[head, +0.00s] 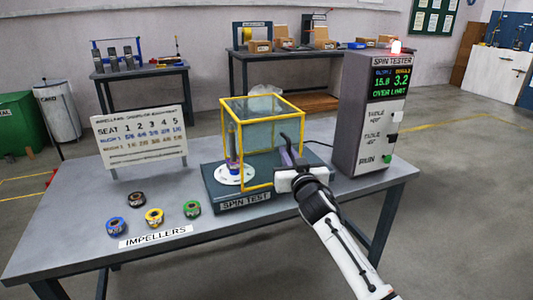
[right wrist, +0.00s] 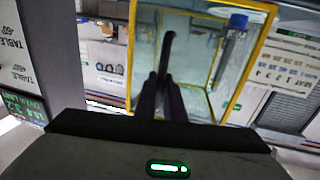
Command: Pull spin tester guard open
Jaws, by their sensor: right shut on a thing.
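The spin tester guard (head: 272,135) is a clear box with a yellow frame on the dark spin test base (head: 245,203). It also shows in the right wrist view (right wrist: 197,50). A white disc (head: 228,177) with a purple and blue upright part (head: 232,150) is at the guard's left side. My right gripper (head: 288,161) is at the guard's front right, shut on its dark upright handle (head: 301,128). In the right wrist view the handle (right wrist: 168,48) rises between the fingers. I cannot tell how far the guard stands open. My left gripper is out of view.
The spin tester panel (head: 372,120) stands right of the guard, its red lamp lit and its screen reading OVER LIMIT. Several impellers (head: 154,216) lie at the front left of the table. A seat chart (head: 140,135) stands behind them. The table's front right is clear.

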